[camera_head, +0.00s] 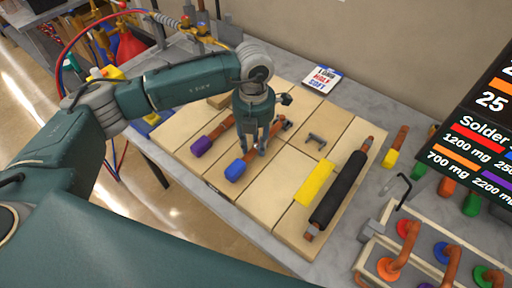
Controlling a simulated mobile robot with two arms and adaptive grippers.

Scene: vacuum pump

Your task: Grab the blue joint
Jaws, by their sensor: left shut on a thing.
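The blue joint is a copper-coloured pipe with a blue end (236,170). It lies slanted on the wooden board, its blue end towards the front left. My left gripper (262,150) points down over the pipe's copper part and is shut on it, with the fingers on either side. The fingers and wrist hide part of the pipe. The joint looks low, at or just above the board; I cannot tell if it touches. My right gripper is not in view.
A purple-ended pipe (203,146) lies close on the left. A black-sleeved pipe (340,188) and a yellow strip (314,183) lie on the right of the wooden board (270,205). A wooden rack (369,262) with coloured joints stands front right. A dark sign (482,130) is at the right.

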